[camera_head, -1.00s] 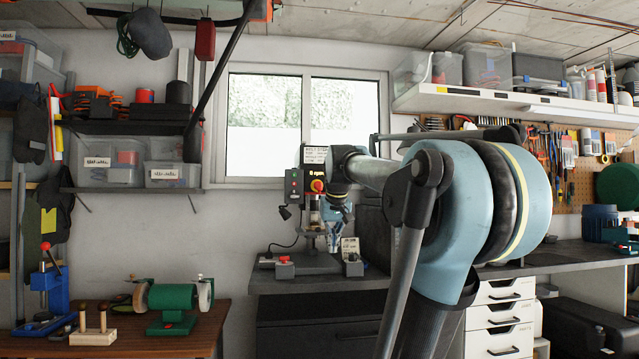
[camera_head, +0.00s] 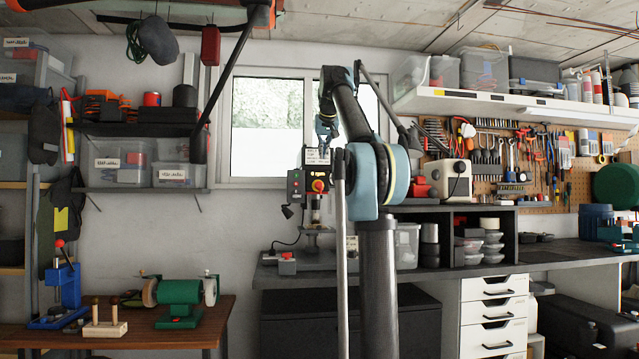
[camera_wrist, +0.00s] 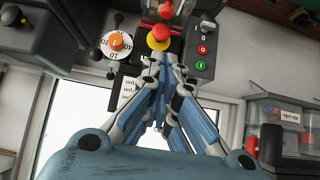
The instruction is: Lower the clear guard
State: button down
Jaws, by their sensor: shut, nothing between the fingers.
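The drill press (camera_head: 312,182) stands on the dark bench below the window, with a red-and-yellow stop button on its front. I cannot make out the clear guard; it may be around the chuck area (camera_head: 316,212). My gripper (camera_head: 325,140) points down at the top of the drill press in the head view, shut and empty. In the wrist view my gripper (camera_wrist: 164,68) has its fingers together, close in the picture to the stop button (camera_wrist: 159,37). A panel with red and green buttons (camera_wrist: 202,50) is to the right, a numbered dial (camera_wrist: 117,43) to the left.
A red-button switch box (camera_head: 286,265) sits on the bench left of the press. A cream machine (camera_head: 452,180) and a shelf unit with tubs (camera_head: 478,240) stand to the right. The window (camera_head: 267,128) is behind. A green grinder (camera_head: 180,297) is on the wooden table at left.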

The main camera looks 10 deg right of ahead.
send_over(320, 189)
notch_tip(320, 189, down, 8)
jog(key=shift+r, duration=0.1)
jog(key=shift+s+d+f, duration=0.1)
jog(key=shift+f, duration=1.25)
jog(key=shift+d, duration=0.15)
